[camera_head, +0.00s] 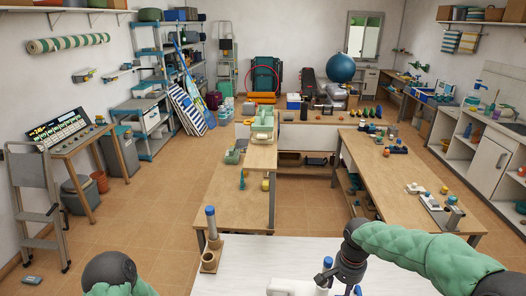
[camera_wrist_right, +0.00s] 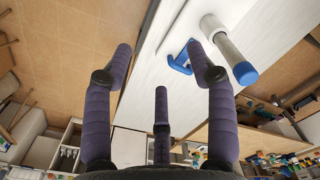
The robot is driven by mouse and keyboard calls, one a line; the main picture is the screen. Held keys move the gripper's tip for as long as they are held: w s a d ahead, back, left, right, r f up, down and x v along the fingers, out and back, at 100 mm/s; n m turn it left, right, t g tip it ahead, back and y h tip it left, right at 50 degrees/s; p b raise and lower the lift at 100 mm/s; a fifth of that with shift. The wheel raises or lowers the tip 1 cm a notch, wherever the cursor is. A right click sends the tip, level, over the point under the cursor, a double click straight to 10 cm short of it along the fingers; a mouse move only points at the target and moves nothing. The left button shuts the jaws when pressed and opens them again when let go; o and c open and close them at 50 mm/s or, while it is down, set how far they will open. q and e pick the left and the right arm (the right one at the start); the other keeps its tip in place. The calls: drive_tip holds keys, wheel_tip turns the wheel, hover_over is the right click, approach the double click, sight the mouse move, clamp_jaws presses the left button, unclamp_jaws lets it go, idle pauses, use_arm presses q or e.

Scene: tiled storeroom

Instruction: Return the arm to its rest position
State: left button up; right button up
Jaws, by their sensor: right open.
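My right arm (camera_head: 425,250), in a green padded sleeve, reaches in from the right over the white tabletop (camera_head: 265,255). Its dark wrist end (camera_head: 350,262) is above the front part of that table. In the right wrist view my right gripper (camera_wrist_right: 160,50) has its dark purple fingers spread wide with nothing between them.
A wooden holder (camera_head: 209,262) with a blue-topped cylinder (camera_head: 211,222) stands at the white table's left edge. A blue cap (camera_head: 327,262) shows beside my right wrist. Wooden benches (camera_head: 235,195) stand ahead. Tiled floor (camera_head: 150,225) is open at left.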

drive_tip(key=s+a+f+n+y+b, duration=0.15)
drive_tip(key=a+f, duration=0.25)
drive_tip(key=f, duration=0.6)
drive_tip(key=s+a+f+n+y+b, duration=0.15)
drive_tip(key=a+f, duration=0.25)
drive_tip(key=f, duration=0.6)
use_arm(q)
wheel_tip(320, 180, down, 9)
drive_tip(key=b, duration=0.5)
drive_tip(key=shift+w+b, duration=0.35)
use_arm(e)
drive_tip(key=s+a+f+n, duration=0.1)
drive_tip(key=s+a+f, duration=0.1)
drive_tip(key=s+f, duration=0.6)
drive_tip(key=s+a+f, duration=0.3)
drive_tip(key=s+f, duration=0.5)
drive_tip(key=f, duration=0.2)
drive_tip(key=shift+n+y, duration=0.4)
